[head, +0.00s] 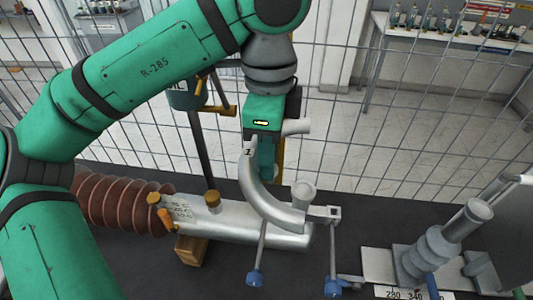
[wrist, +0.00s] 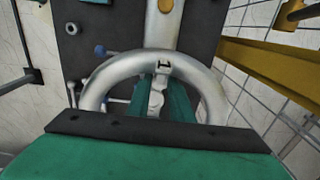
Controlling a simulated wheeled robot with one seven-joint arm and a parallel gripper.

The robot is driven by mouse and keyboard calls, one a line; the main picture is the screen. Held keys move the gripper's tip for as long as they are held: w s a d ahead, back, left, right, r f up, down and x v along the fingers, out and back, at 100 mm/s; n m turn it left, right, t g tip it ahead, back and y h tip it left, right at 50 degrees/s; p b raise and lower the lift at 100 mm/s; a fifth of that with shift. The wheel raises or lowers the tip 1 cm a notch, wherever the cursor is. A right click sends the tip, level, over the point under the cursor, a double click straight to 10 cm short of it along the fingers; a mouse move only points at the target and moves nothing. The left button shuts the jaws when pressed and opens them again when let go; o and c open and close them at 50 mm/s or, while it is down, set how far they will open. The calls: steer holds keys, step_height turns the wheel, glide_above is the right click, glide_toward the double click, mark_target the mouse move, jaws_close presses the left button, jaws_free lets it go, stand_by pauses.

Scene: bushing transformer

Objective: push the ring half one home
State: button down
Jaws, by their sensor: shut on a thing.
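The ring half (head: 262,200) is a silver curved piece with a dark mark near its upper end. My gripper (head: 266,160) is shut on it and holds it above the silver cylindrical body (head: 235,222) of the bushing. Its lower end lies in front of the cylinder's right end; I cannot tell whether they touch. In the wrist view the ring half (wrist: 212,92) arches across the picture, with my gripper (wrist: 165,105) at its middle. The fingertips are partly hidden by the ring and the dark edge of my gripper body.
Two blue-ended rods (head: 255,278) stand at the front. A grey clamp-like fixture (head: 432,252) is at right. A wire fence (head: 400,130) closes off the back.

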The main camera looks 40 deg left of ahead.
steer(key=shift+s, duration=0.25)
steer(key=shift+s+a, duration=0.25)
steer(key=shift+s, duration=0.05)
steer(key=shift+s+a+f, duration=0.1)
steer(key=shift+f, duration=0.1)
step_height(320, 180, down, 2)
step_height(320, 180, down, 3)
steer(key=shift+f, duration=0.15)
stand_by(0.4)
stand_by(1.6)
steer(key=shift+w+d, duration=0.2)
steer(key=shift+d, duration=0.05)
